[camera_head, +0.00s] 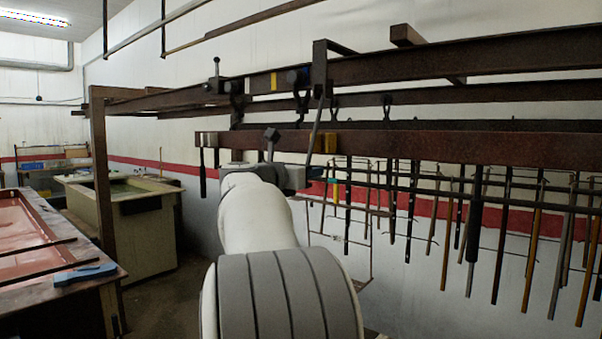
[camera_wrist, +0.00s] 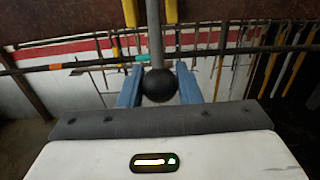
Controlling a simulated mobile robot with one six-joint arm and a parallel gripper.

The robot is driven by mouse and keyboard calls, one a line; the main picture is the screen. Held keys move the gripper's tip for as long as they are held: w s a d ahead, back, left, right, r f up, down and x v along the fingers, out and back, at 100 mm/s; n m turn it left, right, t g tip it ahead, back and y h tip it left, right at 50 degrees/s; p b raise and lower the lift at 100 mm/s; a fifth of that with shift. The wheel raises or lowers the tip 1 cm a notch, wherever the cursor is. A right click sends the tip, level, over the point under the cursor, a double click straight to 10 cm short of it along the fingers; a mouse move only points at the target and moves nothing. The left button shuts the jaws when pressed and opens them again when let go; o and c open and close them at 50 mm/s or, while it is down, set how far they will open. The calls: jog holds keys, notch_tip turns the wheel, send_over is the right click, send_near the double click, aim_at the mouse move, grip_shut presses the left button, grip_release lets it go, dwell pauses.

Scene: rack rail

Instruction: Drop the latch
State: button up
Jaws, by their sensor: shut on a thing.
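My gripper (camera_wrist: 158,78) has its blue fingers on either side of a black ball knob (camera_wrist: 159,87), shut on it. The knob is at the end of a grey rod (camera_wrist: 154,35) that runs between two yellow blocks. A slanted dark bar (camera_head: 316,122) passes there. A small dark fitting with an upright knobbed stem (camera_head: 215,75) sits on the upper rail (camera_head: 430,65). I cannot tell which part is the latch.
Many thin rods (camera_head: 450,230) hang below the lower rail to the right. A rusty post (camera_head: 101,165) stands at left. Beyond it is a tank (camera_head: 135,235). A workbench (camera_head: 60,310) with a blue tool (camera_head: 85,274) is at lower left.

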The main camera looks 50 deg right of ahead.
jog(key=d+f, duration=0.1)
jog(key=d, duration=0.6)
jog(key=shift+w+d, duration=0.25)
jog(key=shift+w, duration=0.05)
jog(key=o, duration=0.9)
jog(key=shift+f, duration=0.1)
jog(key=shift+a, duration=0.15)
jog(key=a+b, duration=0.1)
jog(key=a, duration=0.1)
jog(key=a+b, duration=0.1)
jog(key=a, duration=0.1)
jog(key=a+b, duration=0.1)
jog(key=a, duration=0.1)
jog(key=shift+s+a, duration=0.3)
jog(key=shift+a, duration=0.1)
